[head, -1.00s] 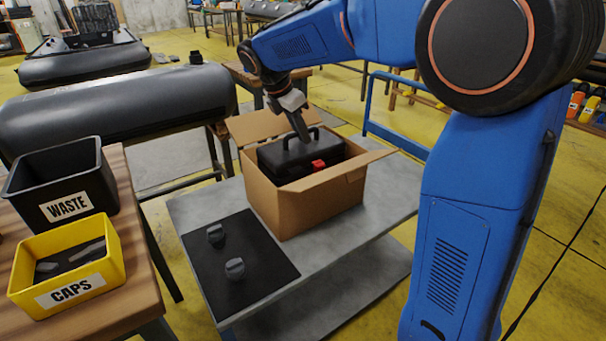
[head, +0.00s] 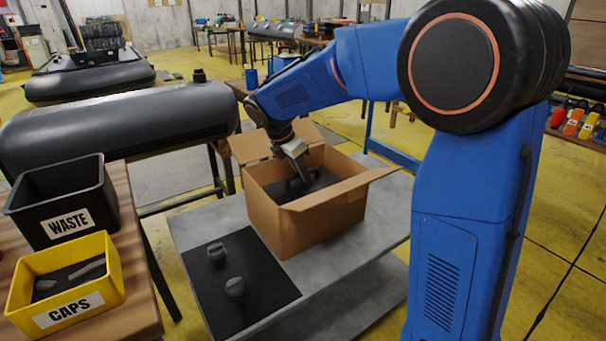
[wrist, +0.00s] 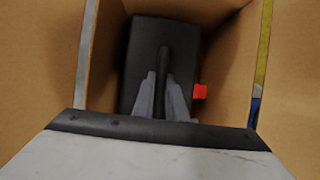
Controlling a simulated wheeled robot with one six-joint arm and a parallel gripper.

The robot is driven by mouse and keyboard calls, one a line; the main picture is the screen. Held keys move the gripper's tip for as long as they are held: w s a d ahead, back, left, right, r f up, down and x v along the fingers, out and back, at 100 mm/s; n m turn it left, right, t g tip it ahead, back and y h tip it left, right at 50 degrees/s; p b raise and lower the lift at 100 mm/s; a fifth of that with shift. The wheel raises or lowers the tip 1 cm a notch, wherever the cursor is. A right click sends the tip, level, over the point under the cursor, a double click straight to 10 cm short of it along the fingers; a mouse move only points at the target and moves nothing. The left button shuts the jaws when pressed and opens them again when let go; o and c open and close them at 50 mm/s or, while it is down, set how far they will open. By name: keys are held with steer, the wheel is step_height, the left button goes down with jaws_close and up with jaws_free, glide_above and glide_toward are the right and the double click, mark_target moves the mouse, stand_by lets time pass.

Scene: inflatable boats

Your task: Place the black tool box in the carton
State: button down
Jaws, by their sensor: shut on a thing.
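The black tool box (head: 318,183) is down inside the open brown carton (head: 318,228), with its top below the carton's rim. My gripper (head: 306,178) reaches into the carton from above and is shut on the tool box's handle. In the wrist view, the two grey fingers (wrist: 162,100) pinch the dark handle, and the tool box lid (wrist: 148,50) lies beneath with a red latch (wrist: 200,91) on its right. Carton walls stand around it. Whether the box's underside touches the carton floor is hidden.
The carton stands on a grey cart (head: 375,200) with its flaps open. Beside it a black mat (head: 225,285) bears two dark caps (head: 216,251). A wooden table at left holds a black WASTE bin (head: 62,205) and a yellow CAPS bin (head: 68,285). A blue rail (head: 390,155) is behind.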

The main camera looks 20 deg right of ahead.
steer(key=c, duration=1.8)
jaws_free()
steer(key=shift+f, duration=0.1)
steer(key=shift+o, duration=0.2)
steer(key=v, duration=1.2)
